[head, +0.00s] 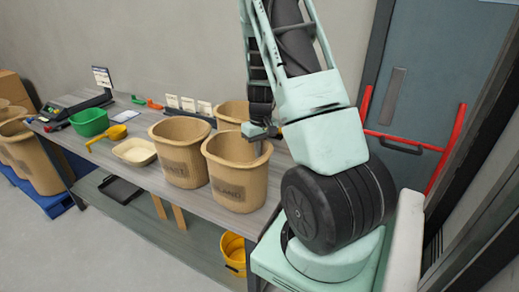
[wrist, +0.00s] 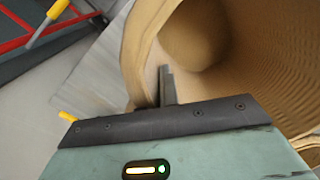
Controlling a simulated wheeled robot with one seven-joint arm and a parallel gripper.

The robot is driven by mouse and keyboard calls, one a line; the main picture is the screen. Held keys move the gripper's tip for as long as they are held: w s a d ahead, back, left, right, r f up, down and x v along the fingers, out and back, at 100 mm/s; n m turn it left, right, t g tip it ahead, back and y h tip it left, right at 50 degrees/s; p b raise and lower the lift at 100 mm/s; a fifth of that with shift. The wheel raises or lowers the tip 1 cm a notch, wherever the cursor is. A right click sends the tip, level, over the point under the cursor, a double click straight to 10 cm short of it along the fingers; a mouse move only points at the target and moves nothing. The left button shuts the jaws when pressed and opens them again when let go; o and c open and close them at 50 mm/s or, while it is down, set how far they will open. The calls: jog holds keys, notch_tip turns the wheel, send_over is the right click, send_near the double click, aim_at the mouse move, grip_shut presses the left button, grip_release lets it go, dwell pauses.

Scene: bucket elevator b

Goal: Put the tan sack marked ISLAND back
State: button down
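The tan sack marked ISLAND (head: 238,187) is an open, upright, bucket-shaped sack at the right end of the bench, its lettering partly legible. It appears to stand on the bench top near the front edge. My gripper (head: 262,131) is at its back right rim, pointing down. In the wrist view the sack's wall (wrist: 140,50) runs down to the gripper, and a dark finger (wrist: 167,85) shows just inside the wall. The other finger is hidden by the wall. The fingers look closed on the rim. The inside of the sack looks empty where visible.
A similar tan sack (head: 180,165) stands close on the left, another (head: 233,112) behind. A cream tray (head: 135,151), yellow scoop (head: 112,133) and green bin (head: 89,121) lie further left on the bench (head: 185,205). A yellow bucket (head: 233,252) sits below. More sacks (head: 38,165) stand at far left.

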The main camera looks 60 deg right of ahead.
jog(key=shift+f, duration=0.15)
jog(key=c, duration=1.6)
grip_release()
jog(key=shift+c, duration=0.2)
jog(key=shift+r, duration=0.25)
